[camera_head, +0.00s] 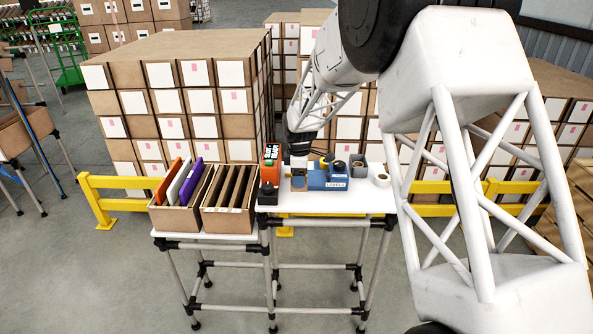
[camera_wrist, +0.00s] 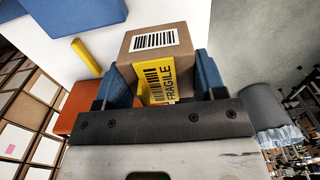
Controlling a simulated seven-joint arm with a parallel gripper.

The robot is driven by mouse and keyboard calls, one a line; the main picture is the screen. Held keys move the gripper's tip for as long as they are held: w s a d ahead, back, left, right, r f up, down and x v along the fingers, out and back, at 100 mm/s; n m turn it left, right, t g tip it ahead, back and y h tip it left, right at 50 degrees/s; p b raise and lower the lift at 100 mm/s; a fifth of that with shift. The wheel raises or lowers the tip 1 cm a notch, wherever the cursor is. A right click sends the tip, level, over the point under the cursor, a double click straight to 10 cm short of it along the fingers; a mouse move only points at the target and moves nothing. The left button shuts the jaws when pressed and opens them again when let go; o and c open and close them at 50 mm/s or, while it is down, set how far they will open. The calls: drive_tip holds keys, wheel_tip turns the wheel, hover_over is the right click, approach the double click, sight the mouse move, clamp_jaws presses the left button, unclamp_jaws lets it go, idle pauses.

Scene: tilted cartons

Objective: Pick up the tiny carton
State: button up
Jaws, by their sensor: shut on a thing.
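The tiny carton (camera_wrist: 160,42) is a small brown box with a white barcode label on top and a yellow FRAGILE label on the side facing the wrist camera. My gripper (camera_wrist: 165,85) is shut on it, with a blue finger on each side. In the head view my gripper (camera_head: 298,162) is low over the white table, near its back left part. The carton is hard to make out there, since my gripper and nearby items crowd it. In the wrist view the carton's lower part is hidden by the gripper's dark bar.
On the white table (camera_head: 340,206), a blue labelled bin (camera_head: 337,184) stands to the gripper's right and an orange-black box (camera_head: 270,160) to its left. A tape roll (camera_head: 382,180) lies at the right. Open cartons (camera_head: 228,222) stand on a lower shelf at left. Stacked boxes (camera_head: 185,45) fill the back.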

drive_tip(key=s+d, duration=0.1)
drive_tip(key=s, duration=0.6)
drive_tip(key=shift+d+r, duration=0.3)
idle(0.5)
drive_tip(key=shift+w+d+r+m, duration=5.8)
drive_tip(key=shift+w+d+m, duration=0.4)
drive_tip(key=shift+m, duration=1.1)
drive_tip(key=w+a+f+n, duration=0.1)
drive_tip(key=a+n, duration=0.6)
drive_tip(key=a, duration=0.9)
drive_tip(key=w+a+f+n, duration=0.1)
drive_tip(key=w+a+n, duration=0.3)
drive_tip(key=a, duration=1.3)
drive_tip(key=n, duration=0.3)
drive_tip(key=shift+a+n, duration=0.2)
drive_tip(key=shift+n, duration=0.1)
drive_tip(key=shift+f, duration=0.1)
drive_tip(key=shift+f, duration=0.2)
